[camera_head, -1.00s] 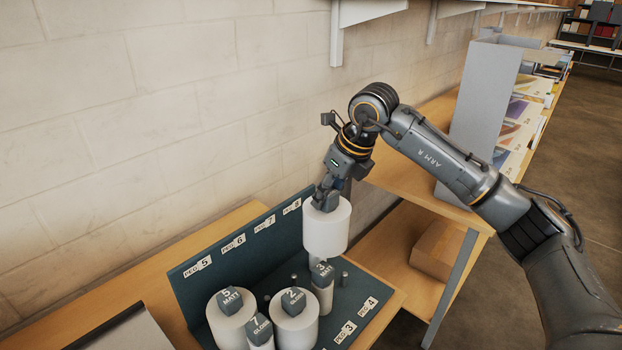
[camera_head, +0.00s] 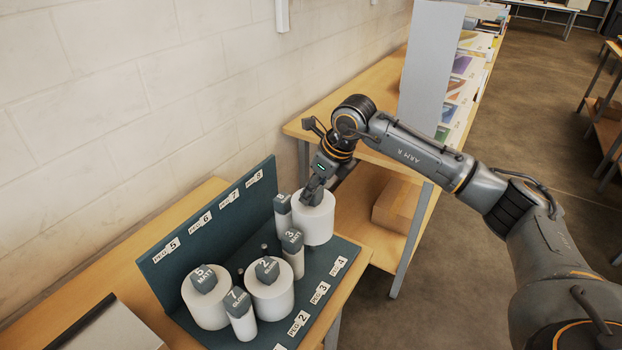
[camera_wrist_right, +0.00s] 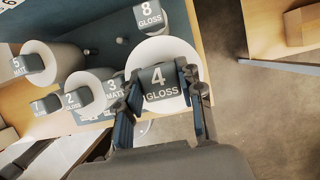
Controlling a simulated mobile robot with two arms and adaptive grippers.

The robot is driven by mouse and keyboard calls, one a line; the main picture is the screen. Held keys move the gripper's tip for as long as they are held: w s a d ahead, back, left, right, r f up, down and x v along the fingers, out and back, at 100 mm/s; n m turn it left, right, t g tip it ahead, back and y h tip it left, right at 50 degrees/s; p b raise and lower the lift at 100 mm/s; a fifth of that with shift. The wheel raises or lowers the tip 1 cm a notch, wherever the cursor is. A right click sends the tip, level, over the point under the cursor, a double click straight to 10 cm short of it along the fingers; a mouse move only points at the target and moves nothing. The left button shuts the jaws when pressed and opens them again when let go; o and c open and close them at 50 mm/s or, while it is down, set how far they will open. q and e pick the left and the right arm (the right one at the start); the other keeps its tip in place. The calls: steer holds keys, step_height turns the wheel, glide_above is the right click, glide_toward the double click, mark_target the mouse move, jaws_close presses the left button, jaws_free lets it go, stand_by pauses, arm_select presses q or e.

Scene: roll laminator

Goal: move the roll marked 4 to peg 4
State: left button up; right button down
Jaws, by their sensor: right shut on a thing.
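The roll marked 4 (camera_head: 314,222) is a wide white roll with a grey tag reading "4 GLOSS" (camera_wrist_right: 158,84). My right gripper (camera_head: 312,194) is shut on its tag from above; the fingers (camera_wrist_right: 160,92) flank the tag in the wrist view. The roll is at the far right end of the dark green rack (camera_head: 335,285), between the slim roll marked 8 (camera_head: 283,214) and the PEG 4 label (camera_head: 338,266). Peg 4 itself is hidden, and I cannot tell whether the roll touches the rack. My left gripper is not in view.
The slim roll 3 (camera_head: 296,262) stands just left of roll 4. Rolls 2 (camera_head: 270,298), 7 (camera_head: 243,327) and 5 (camera_head: 205,308) stand farther left. A bare peg (camera_head: 265,246) shows in the back row. A shelf bench (camera_head: 340,205) stands beyond the rack.

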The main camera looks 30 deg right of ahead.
mark_target(313, 208)
steer(key=shift+f+b, duration=0.3)
steer(key=shift+f, duration=0.3)
steer(key=shift+f+b, duration=1.35)
steer(key=shift+f, duration=1.05)
steer(key=shift+f, duration=0.2)
steer(key=shift+f+b, duration=0.25)
steer(key=shift+b, duration=0.15)
steer(key=c, duration=1)
jaws_free()
steer(key=shift+c, duration=0.2)
steer(key=shift+o, duration=1.4)
